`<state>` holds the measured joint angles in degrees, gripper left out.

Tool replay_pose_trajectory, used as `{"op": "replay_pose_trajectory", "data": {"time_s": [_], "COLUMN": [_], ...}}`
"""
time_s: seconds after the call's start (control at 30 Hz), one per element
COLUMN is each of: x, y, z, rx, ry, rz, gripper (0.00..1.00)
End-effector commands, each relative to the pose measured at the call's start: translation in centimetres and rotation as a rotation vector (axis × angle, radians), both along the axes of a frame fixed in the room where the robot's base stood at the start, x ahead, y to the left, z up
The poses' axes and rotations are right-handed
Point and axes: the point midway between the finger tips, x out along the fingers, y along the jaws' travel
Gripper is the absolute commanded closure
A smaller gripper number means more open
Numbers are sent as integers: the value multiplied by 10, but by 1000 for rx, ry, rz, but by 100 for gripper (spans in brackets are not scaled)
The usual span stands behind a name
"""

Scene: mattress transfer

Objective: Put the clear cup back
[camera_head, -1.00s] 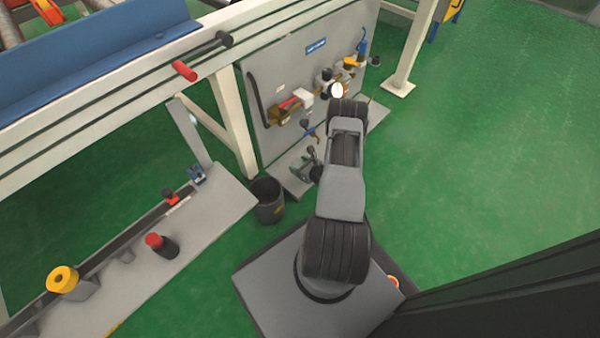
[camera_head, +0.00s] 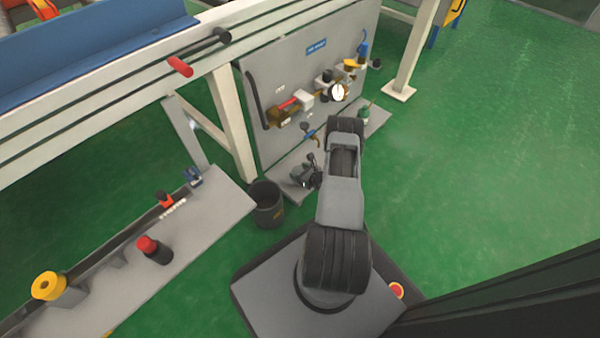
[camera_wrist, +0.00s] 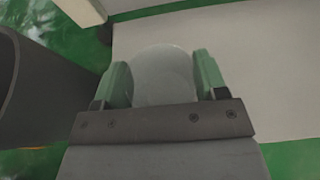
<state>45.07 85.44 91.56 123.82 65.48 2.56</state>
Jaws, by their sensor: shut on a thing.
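The clear cup (camera_wrist: 163,75) is a pale, see-through round shape in the wrist view. It sits between the two green fingertips of my gripper (camera_wrist: 163,82), which is shut on it. In the head view my gripper (camera_head: 306,172) is a small dark shape left of my arm, over the grey lower shelf (camera_head: 290,190) of the panel. The cup cannot be made out there. The pale shelf (camera_wrist: 225,65) lies behind the cup in the wrist view. I cannot tell whether the cup touches it.
A dark bin (camera_head: 267,204) stands left of my gripper and fills the left edge of the wrist view (camera_wrist: 35,95). The grey panel (camera_head: 300,75) carries valves and a gauge (camera_head: 338,92). A white post (camera_head: 230,125) stands nearby. Green floor is free at right.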

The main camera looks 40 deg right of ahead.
Motion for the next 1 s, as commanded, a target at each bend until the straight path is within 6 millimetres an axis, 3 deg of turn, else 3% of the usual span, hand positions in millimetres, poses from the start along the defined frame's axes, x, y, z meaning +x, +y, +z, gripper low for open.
{"op": "replay_pose_trajectory", "data": {"time_s": [0.1,0.13,0.4,0.7,1.0], "x": [0,0,0,0,-46], "y": [0,0,0,0,-10], "z": [-3,-4,-3,2,24], "rx": [1,1,0,-1,2], "ry": [0,1,0,0,1], "rz": [0,0,0,0,-6], "gripper": [61,33,8,8,8]}}
